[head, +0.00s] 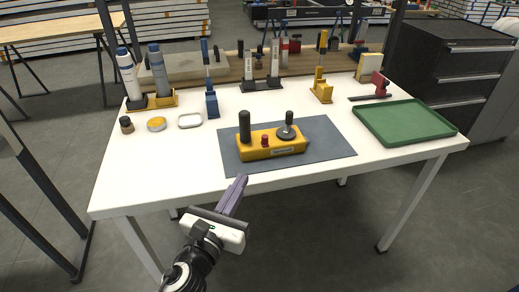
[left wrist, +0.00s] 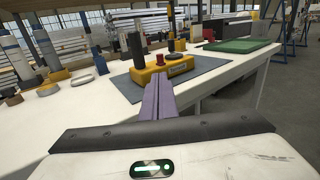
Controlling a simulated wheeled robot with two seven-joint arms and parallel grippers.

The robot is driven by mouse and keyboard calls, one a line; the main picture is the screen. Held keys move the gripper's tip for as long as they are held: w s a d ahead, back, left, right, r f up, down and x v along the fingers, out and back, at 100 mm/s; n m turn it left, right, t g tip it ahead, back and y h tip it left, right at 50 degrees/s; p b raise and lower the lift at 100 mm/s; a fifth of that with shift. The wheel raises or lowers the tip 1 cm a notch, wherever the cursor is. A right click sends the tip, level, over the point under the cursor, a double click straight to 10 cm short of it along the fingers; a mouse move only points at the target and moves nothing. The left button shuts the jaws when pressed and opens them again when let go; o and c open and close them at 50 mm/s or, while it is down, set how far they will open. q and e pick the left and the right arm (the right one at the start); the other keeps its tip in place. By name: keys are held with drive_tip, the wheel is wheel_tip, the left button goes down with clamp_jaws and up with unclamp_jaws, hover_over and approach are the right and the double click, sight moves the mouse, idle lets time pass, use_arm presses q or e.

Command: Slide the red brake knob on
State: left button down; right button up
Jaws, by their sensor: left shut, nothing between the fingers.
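A yellow control box (head: 272,150) lies on a grey mat (head: 325,150) on the white table. It carries a thick black post (head: 244,126) on the left, a small red knob (head: 265,140) in the middle and a black lever (head: 288,127) on the right. The box also shows in the left wrist view (left wrist: 180,68), with its red knob (left wrist: 160,60). I cannot tell how the knob is seated. My left gripper (head: 240,180), with purple fingers, is shut and empty in front of the table's near edge, apart from the box. My right gripper is not in view.
A green tray (head: 405,121) lies at the right. A red-and-black piece (head: 378,84), a yellow stand (head: 321,90) and a blue stand (head: 211,103) stand farther back. Small round items and a white dish (head: 190,121) sit at the left. The near left tabletop is clear.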

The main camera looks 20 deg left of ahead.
sight(264, 140)
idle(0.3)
use_arm(q)
drive_tip(key=w+p, duration=0.1)
drive_tip(key=w, duration=1.3)
drive_tip(key=shift+a, duration=0.1)
drive_tip(key=shift+w+a, duration=0.6)
drive_tip(key=shift+w, duration=0.3)
drive_tip(key=shift+s, duration=0.2)
drive_tip(key=shift+s+d, duration=0.1)
drive_tip(key=shift+s, duration=0.25)
drive_tip(key=s, duration=1.3)
